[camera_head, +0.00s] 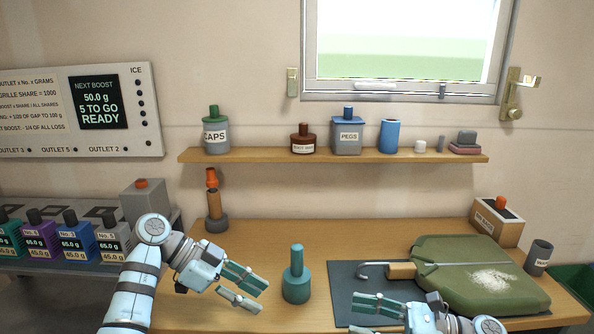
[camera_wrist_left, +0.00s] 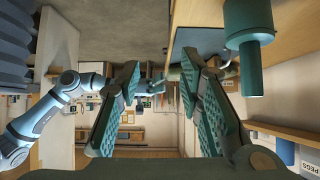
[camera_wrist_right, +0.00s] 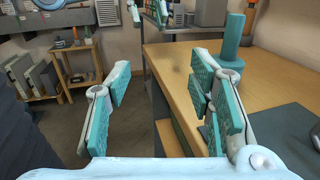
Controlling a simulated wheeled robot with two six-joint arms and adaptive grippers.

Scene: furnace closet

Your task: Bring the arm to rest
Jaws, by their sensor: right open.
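My left gripper (camera_head: 250,292) reaches over the front left of the wooden workbench (camera_head: 375,236). Its padded fingers are apart with nothing between them, as the left wrist view (camera_wrist_left: 160,100) also shows. A teal knobbed cylinder (camera_head: 297,281) stands upright on the bench just right of the left fingertips, apart from them. My right gripper (camera_head: 352,318) is over the front of the dark mat (camera_head: 342,272), with fingers apart and empty. The right wrist view (camera_wrist_right: 165,100) shows floor and the bench edge between its fingers. Part of the right arm is cut off by the lower picture edge.
A green padded case (camera_head: 450,256) and a hooked tool with a wooden handle (camera_head: 401,270) lie on the right. A label box (camera_head: 494,231) and grey cup (camera_head: 538,258) stand beyond. A shelf (camera_head: 270,155) holds jars. Several weighed canisters (camera_head: 77,240) line the left.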

